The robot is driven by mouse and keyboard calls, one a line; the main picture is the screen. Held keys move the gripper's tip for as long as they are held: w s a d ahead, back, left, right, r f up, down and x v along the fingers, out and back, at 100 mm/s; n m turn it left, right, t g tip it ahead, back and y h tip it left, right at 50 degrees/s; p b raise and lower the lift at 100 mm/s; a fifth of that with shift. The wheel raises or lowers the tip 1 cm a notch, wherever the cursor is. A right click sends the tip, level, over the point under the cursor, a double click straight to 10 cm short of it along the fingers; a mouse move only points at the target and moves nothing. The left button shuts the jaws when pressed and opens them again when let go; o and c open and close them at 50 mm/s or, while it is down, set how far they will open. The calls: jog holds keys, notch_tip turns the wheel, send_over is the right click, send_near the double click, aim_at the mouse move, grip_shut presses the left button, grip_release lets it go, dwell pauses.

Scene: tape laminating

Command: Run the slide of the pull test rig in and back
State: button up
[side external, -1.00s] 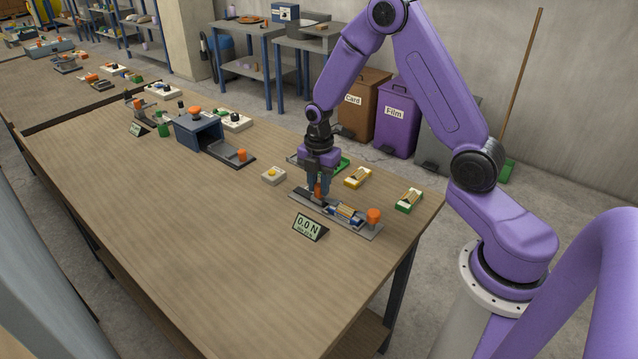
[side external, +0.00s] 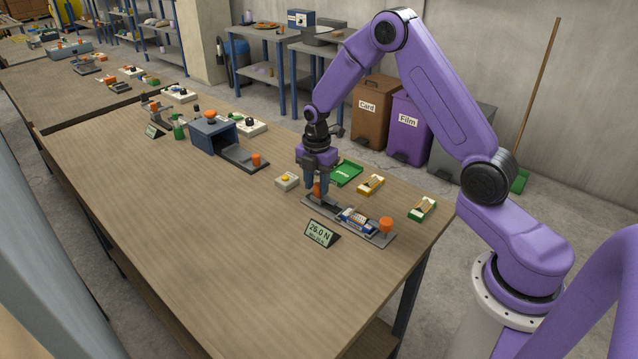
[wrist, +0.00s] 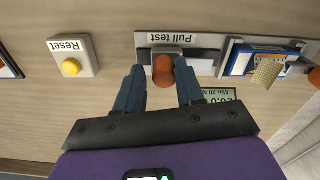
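The pull test rig (side external: 392,238) is a grey rail near the table's right end. Its slide has an orange knob (wrist: 163,70) at the left part of the rail. My gripper (wrist: 161,72) is down at this knob, one finger on each side. A thin gap shows between knob and left finger; the right finger looks close to or touching it. A blue and white taped sample (side external: 356,220) lies on the rig, right of the slide. Another orange knob (side external: 386,225) stands at the right end. The small display (side external: 321,233) in front reads 26.0 N, with Min 20 N.
A white Reset box with a yellow button (side external: 287,181) stands left of the rig. A green tray (side external: 346,172), a yellow piece (side external: 370,185) and a green piece (side external: 422,209) lie behind. A blue laminator (side external: 214,136) stands farther left. The front table is clear.

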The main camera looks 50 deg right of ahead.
aim_at(317, 184)
jog(key=shift+o, duration=1)
notch_tip(317, 184, up, 18)
jog(key=shift+f, duration=0.25)
jog(key=s+a+m, duration=0.3)
jog(key=s+a, duration=0.9)
jog(key=s, duration=0.2)
jog(key=s+d+f+m, duration=0.1)
jog(key=s+m, duration=0.3)
jog(key=s, duration=1.6)
jog(key=shift+s+f+m, duration=0.3)
jog(key=shift+f, duration=0.25)
